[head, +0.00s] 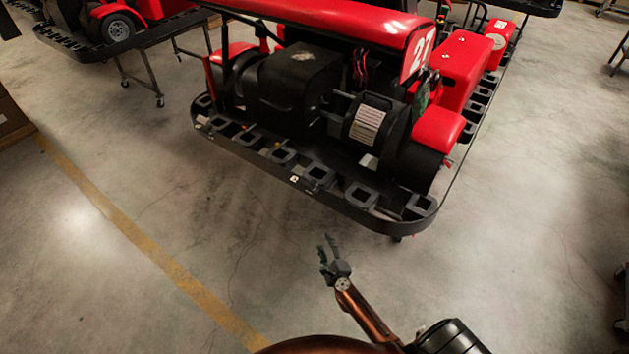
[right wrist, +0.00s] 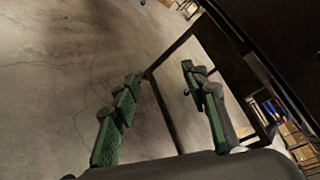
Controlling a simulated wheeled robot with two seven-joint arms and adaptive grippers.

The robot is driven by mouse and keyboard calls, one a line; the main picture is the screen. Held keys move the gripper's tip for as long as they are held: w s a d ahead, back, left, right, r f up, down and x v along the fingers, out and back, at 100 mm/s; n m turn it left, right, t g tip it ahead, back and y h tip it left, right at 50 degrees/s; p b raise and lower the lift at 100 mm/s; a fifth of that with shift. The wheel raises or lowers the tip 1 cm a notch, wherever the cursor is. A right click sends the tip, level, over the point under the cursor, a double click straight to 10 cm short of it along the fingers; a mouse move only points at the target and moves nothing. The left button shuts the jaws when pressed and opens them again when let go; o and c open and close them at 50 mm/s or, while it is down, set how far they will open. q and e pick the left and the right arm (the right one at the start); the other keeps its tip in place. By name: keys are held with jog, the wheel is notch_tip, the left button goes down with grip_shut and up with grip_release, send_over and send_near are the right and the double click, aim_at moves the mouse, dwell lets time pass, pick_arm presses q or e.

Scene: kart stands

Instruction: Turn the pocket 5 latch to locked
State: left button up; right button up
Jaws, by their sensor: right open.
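My left gripper is not in view.
Another red kart on a stand (head: 85,42) is at the upper left. More red kart parts (head: 497,30) show at the upper right. The concrete floor (head: 160,180) is clear around the front of the stand, with a yellow line (head: 140,235) on the left.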

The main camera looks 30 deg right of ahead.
jog(key=w+r+m+t+h+p, duration=0.1)
jog(key=w+r+m, duration=0.25)
jog(key=r, duration=0.35)
jog(key=w+r+m+h, duration=0.1)
jog(key=w+r+m, duration=0.1)
jog(key=r+m, duration=0.35)
jog(key=m, duration=0.4)
send_near(314, 185)
jog(key=x, duration=1)
jog(key=shift+w+d, duration=0.1)
jog(key=shift+w, duration=0.05)
jog(key=shift+w+d, duration=0.2)
jog(key=shift+w, duration=0.3)
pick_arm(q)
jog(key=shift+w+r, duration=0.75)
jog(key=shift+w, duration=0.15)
pick_arm(e)
jog(key=shift+c, duration=0.5)
grip_shut()
jog(key=shift+h, duration=0.3)
